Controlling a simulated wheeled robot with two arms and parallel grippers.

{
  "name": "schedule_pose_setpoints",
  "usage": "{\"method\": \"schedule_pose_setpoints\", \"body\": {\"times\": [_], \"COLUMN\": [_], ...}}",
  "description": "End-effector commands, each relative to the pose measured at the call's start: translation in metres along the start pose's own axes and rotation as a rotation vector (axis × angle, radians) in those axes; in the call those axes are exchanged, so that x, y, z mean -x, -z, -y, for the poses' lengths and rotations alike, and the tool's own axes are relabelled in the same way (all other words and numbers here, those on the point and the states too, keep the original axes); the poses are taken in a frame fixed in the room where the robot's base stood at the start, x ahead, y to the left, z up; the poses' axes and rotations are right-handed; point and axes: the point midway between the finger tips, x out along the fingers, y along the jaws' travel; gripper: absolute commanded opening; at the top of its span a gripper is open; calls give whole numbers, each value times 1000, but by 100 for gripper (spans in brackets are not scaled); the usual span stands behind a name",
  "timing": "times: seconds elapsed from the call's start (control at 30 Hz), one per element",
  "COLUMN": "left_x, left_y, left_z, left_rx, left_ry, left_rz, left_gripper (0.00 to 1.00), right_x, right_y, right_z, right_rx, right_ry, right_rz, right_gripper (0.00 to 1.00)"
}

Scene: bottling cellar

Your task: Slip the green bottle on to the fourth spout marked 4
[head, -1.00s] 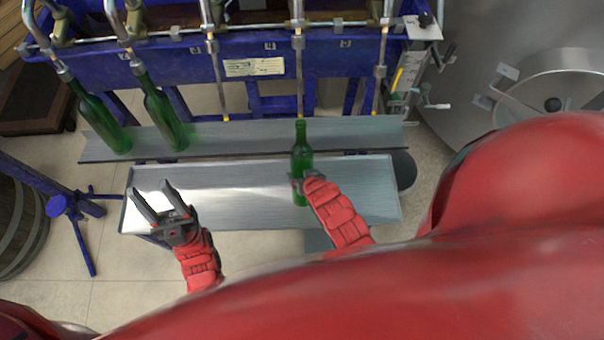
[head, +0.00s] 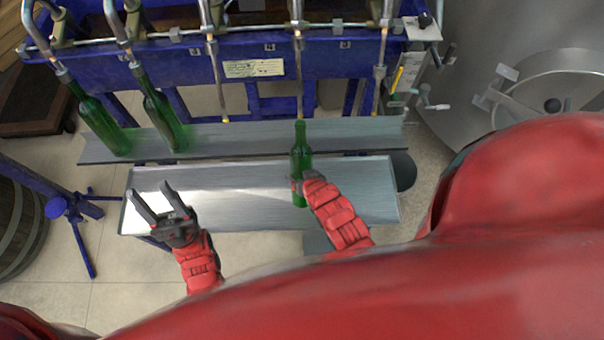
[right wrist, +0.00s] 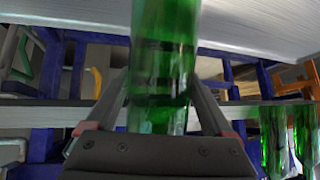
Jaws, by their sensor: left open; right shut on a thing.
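The green bottle (head: 301,165) is upright in my right gripper (head: 303,181), which is shut around its body. In the head view its mouth is just under the tip of the fourth spout from the left (head: 298,75); I cannot tell the gap in depth. The marking of this spout is too small to read surely. In the right wrist view the bottle (right wrist: 163,60) fills the space between the fingers (right wrist: 160,105). My left gripper (head: 155,205) is open and empty over the left part of the front metal tray.
Two other green bottles (head: 102,125) (head: 166,122) hang tilted on the two leftmost spouts. The third spout (head: 218,80) and the rightmost spout (head: 381,75) are empty. A metal shelf (head: 245,138) and the front tray (head: 240,185) lie below. A steel tank (head: 500,40) stands at right.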

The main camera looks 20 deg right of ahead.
Motion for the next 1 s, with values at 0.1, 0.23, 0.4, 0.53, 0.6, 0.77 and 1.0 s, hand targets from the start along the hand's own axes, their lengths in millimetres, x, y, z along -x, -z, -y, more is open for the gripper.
{"method": "schedule_pose_setpoints", "body": {"times": [0.1, 0.23, 0.4, 0.53, 0.6, 0.77, 1.0], "left_x": [1, 1, 0, -3, -5, -9, -14], "left_y": [0, 0, 0, 0, 1, 2, 2], "left_z": [0, 0, 0, 0, 0, 0, 1], "left_rx": [0, 0, 0, 0, 0, 0, 0], "left_ry": [0, 0, 0, 0, 0, 0, 0], "left_rz": [0, 0, 0, 0, 0, 0, 0], "left_gripper": [50, 50, 50, 50, 50, 50, 50], "right_x": [0, 0, 2, 4, 6, 9, 14], "right_y": [1, 1, 6, 11, 15, 23, 36], "right_z": [0, 0, 0, 0, 0, 0, 0], "right_rx": [-1, -1, 1, 1, 1, 1, 1], "right_ry": [0, 0, 1, 1, 1, 1, 1], "right_rz": [-3, -3, -4, -4, -5, -4, -2], "right_gripper": [0, 0, 0, 0, 0, 0, 0]}}
